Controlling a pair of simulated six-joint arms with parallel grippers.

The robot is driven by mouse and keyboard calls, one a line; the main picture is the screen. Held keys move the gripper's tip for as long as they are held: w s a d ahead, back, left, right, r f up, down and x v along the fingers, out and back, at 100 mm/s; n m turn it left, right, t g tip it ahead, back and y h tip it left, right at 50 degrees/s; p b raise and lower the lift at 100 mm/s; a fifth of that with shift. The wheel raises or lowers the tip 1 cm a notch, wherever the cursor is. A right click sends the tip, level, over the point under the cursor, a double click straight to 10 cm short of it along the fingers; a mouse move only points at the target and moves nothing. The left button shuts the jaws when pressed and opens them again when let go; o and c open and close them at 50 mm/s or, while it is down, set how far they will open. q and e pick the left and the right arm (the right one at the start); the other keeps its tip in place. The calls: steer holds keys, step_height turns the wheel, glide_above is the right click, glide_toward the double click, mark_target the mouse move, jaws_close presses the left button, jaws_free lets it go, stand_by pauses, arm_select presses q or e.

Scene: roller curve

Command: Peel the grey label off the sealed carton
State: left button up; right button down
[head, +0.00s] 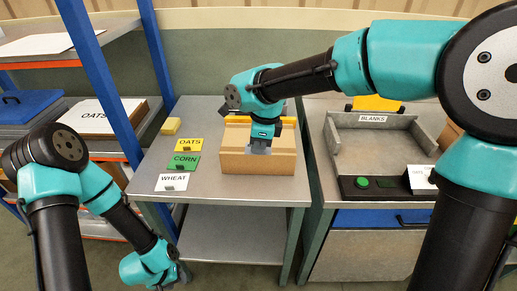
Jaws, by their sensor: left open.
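The sealed carton (236,164) is a tan box on the grey metal table, left of centre in the head view. My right gripper (260,149) points down over its top, at the near middle. Grey shows at its fingertips, but I cannot tell label from finger. Contact is also unclear, and the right wrist covers part of the carton's top. My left gripper (181,274) is low in front of the table's left leg, away from the carton. It is open and empty.
Yellow OATS (188,145), green CORN (184,162) and white WHEAT (171,183) cards lie left of the carton, with a yellow block (171,126) behind. A BLANKS tray (385,145) and green button (362,182) are at right. A blue-post shelf (103,85) stands left.

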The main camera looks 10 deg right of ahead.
steer(key=shift+r, duration=0.8)
steer(key=shift+d, duration=0.1)
